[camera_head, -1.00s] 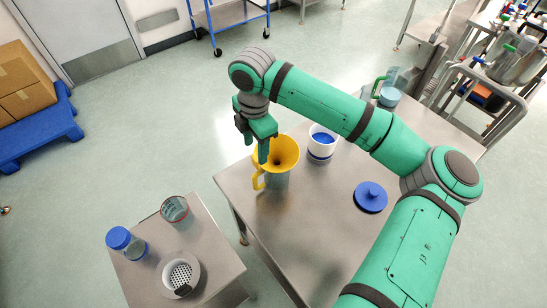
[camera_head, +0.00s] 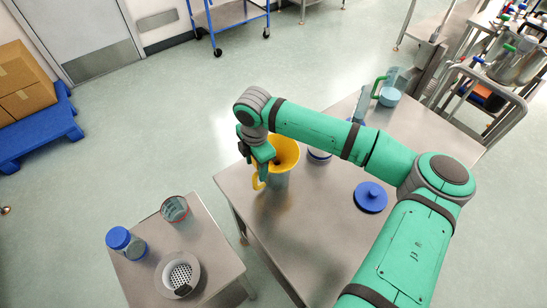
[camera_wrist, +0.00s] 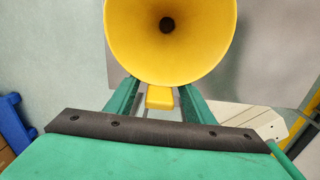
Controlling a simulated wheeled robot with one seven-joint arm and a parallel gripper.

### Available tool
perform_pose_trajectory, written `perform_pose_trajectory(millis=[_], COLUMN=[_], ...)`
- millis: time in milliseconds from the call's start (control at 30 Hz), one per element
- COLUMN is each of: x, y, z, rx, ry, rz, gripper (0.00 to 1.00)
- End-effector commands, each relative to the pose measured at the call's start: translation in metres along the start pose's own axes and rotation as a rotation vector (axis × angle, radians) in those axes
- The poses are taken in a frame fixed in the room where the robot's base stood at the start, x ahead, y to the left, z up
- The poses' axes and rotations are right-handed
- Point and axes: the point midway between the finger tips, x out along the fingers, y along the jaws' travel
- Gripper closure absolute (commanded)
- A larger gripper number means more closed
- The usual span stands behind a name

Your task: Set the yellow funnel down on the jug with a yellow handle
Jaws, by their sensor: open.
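The yellow funnel (camera_head: 284,152) sits wide end up over the mouth of the jug with a yellow handle (camera_head: 277,184). The jug's handle (camera_head: 258,182) is on its left side. The jug body is hidden under the funnel in the wrist view. My gripper (camera_head: 263,168) is at the funnel's left rim, pointing down. In the wrist view my gripper (camera_wrist: 160,90) is open, with one finger on each side of a small yellow tab below the funnel's cone (camera_wrist: 170,40). Whether the fingers touch the tab cannot be told.
A white and blue container (camera_head: 319,155) is partly hidden behind my arm. A blue lid (camera_head: 370,197) lies on the table (camera_head: 325,215). A green-handled jug (camera_head: 390,88) stands farther back. A lower side table (camera_head: 215,247) holds a beaker, a blue-capped jar and a strainer.

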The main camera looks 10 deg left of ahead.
Motion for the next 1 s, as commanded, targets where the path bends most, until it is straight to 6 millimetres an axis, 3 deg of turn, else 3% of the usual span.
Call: perform_pose_trajectory(millis=[200,267,400,433,767,1000], x=[0.001,0.001,0.001,0.001,-0.004,-0.042], y=[0.000,0.000,0.000,0.000,0.001,0.004], z=[0.000,0.000,0.000,0.000,0.000,0.000], rx=[0.000,0.000,0.000,0.000,0.000,0.000], ry=[0.000,0.000,0.000,0.000,0.000,0.000], rz=[0.000,0.000,0.001,0.000,0.002,0.004], gripper=[0.52,0.64,0.97,1.00,1.00,1.00])
